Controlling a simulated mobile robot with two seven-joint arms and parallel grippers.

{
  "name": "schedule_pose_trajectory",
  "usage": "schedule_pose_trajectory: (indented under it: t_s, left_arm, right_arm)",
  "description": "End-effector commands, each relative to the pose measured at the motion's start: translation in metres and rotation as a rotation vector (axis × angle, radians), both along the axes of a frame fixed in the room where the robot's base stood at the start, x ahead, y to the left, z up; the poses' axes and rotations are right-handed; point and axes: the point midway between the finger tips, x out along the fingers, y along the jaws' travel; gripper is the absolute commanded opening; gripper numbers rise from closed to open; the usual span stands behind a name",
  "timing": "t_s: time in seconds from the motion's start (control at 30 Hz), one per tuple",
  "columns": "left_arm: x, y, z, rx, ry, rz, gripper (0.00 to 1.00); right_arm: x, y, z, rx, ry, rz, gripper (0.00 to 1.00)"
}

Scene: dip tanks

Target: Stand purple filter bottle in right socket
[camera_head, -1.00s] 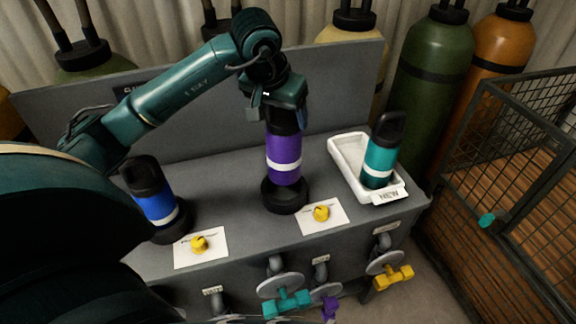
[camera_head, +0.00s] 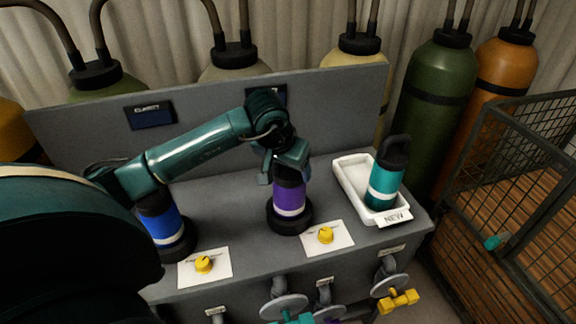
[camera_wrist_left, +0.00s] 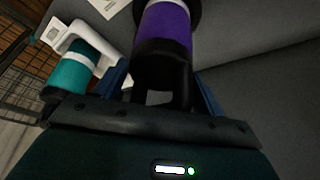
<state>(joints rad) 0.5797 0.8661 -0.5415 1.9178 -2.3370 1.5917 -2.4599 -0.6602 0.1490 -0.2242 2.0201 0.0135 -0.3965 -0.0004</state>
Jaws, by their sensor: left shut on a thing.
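The purple filter bottle (camera_head: 289,194), with a white band and a black top, stands upright in the right socket (camera_head: 289,222), a black ring on the grey bench. Its lower end is hidden inside the ring. My left gripper (camera_head: 285,172) is shut on the bottle's black top from above. In the left wrist view the blue-edged fingers of the gripper (camera_wrist_left: 163,92) flank the black handle of the purple bottle (camera_wrist_left: 167,32). My right gripper is not in view.
A blue bottle (camera_head: 161,224) stands in the left socket, partly behind my arm. A teal bottle (camera_head: 384,185) leans in a white tray (camera_head: 352,177) labelled NEW. Yellow knobs (camera_head: 326,235) sit before the sockets. A grey back panel (camera_head: 210,112) rises behind; a mesh cage (camera_head: 510,180) is at right.

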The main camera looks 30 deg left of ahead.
Motion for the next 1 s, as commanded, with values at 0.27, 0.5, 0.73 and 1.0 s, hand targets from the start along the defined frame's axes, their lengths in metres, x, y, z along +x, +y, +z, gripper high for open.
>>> schedule_pose_trajectory:
  t_s: [0.27,0.5,0.73,1.0]
  left_arm:
    - [0.000,0.000,-0.001,0.000,0.001,0.000,0.89]
    - [0.000,0.000,-0.001,0.000,0.000,0.000,0.92]
    - [-0.005,0.000,0.017,0.002,-0.005,0.001,0.92]
    - [-0.027,-0.002,0.072,0.002,-0.007,-0.001,0.92]
  right_arm:
    - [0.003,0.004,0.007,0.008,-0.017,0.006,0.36]
    - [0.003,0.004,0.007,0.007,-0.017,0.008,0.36]
    - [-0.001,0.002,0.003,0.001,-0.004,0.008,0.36]
    - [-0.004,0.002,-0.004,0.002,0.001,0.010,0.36]
